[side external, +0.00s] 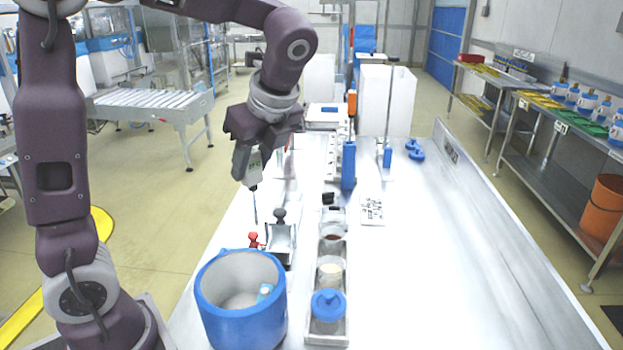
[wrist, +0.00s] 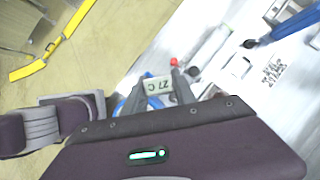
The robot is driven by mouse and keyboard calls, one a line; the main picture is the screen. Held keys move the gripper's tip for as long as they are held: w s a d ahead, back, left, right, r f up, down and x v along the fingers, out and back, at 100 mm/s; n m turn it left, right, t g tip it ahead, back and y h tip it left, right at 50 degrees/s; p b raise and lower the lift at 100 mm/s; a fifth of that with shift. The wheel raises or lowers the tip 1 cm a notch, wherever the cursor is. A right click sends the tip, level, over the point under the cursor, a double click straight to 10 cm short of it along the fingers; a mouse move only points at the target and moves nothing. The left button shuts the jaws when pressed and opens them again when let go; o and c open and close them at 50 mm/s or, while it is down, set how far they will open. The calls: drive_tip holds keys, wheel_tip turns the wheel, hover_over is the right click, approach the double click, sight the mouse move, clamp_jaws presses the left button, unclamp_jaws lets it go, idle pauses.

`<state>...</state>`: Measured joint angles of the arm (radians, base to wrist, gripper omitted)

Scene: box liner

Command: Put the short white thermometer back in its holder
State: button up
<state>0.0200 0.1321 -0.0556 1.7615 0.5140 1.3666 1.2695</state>
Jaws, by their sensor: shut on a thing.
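The short white thermometer (side external: 254,171) has a small display body and a thin dark probe pointing down. My gripper (side external: 250,160) is shut on its body and holds it in the air, left of the bench's middle. In the wrist view the thermometer (wrist: 158,85) sits between the fingertips (wrist: 160,90), its display reading about 27 C. A tall blue upright block (side external: 348,166) with an orange-topped piece above it stands farther back, right of my gripper. A smaller blue block (side external: 387,157) is beside a tall thin rod. I cannot tell which is the holder.
A blue bucket (side external: 241,317) stands at the front left. Near it are a small red item (side external: 255,241) and a metal cradle (side external: 281,240). A tray of jars (side external: 329,325), one blue-lidded, runs along the middle. The bench's right side is clear.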

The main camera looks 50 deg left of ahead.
drive_tip(key=s+a+n+g, duration=0.1)
drive_tip(key=s+a+n, duration=0.1)
drive_tip(key=s+a, duration=0.3)
wheel_tip(320, 180, down, 12)
drive_tip(key=d, duration=0.1)
drive_tip(key=shift+s+d, duration=0.25)
drive_tip(key=shift+s, duration=0.1)
drive_tip(key=o, duration=1.2)
drive_tip(key=v, duration=0.7)
